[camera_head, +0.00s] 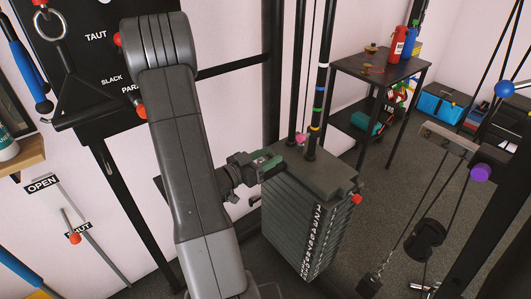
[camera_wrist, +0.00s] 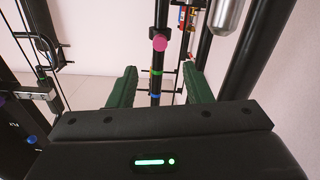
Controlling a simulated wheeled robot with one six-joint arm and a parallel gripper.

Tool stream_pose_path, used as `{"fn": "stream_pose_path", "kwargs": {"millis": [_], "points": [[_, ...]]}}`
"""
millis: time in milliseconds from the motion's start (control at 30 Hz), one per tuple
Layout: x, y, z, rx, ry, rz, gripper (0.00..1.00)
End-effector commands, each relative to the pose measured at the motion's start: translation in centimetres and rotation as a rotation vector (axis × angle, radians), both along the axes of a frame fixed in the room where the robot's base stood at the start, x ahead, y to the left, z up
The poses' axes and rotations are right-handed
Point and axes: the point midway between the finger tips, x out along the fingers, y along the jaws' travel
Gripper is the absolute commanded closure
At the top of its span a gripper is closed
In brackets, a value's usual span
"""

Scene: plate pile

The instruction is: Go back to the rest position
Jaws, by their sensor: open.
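My gripper (camera_head: 268,163) is in the middle of the head view, beside the upper left of the dark plate pile (camera_head: 295,222). Its green fingers are apart in the wrist view (camera_wrist: 158,80), with nothing clasped between them. A black rod (camera_wrist: 157,62) with coloured bands and a pink knob (camera_wrist: 159,42) shows in the gap between the fingers. The pink knob also shows in the head view (camera_head: 301,138), just above the pile. A red pin head (camera_head: 356,199) sticks out at the pile's right side. My arm hides part of the wall and frame.
Black frame posts (camera_head: 273,80) stand close behind my gripper. A banded upright rod (camera_head: 319,90) rises from the pile. A dark panel (camera_head: 80,45) hangs at upper left. A shelf table (camera_head: 378,70) with bottles stands at the back right. Cables and a pulley (camera_head: 425,240) are at right.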

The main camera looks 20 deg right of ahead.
Motion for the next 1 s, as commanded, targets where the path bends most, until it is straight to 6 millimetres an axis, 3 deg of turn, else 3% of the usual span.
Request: {"fn": "stream_pose_path", "kwargs": {"millis": [267, 800, 1000], "points": [[0.7, -1.8, 0.0, 0.000, -0.001, -0.003, 0.55], [4.3, -10.4, 0.1, -0.002, -0.003, -0.004, 0.55], [5.2, -12.6, 0.1, -0.002, -0.003, -0.002, 0.55]]}}
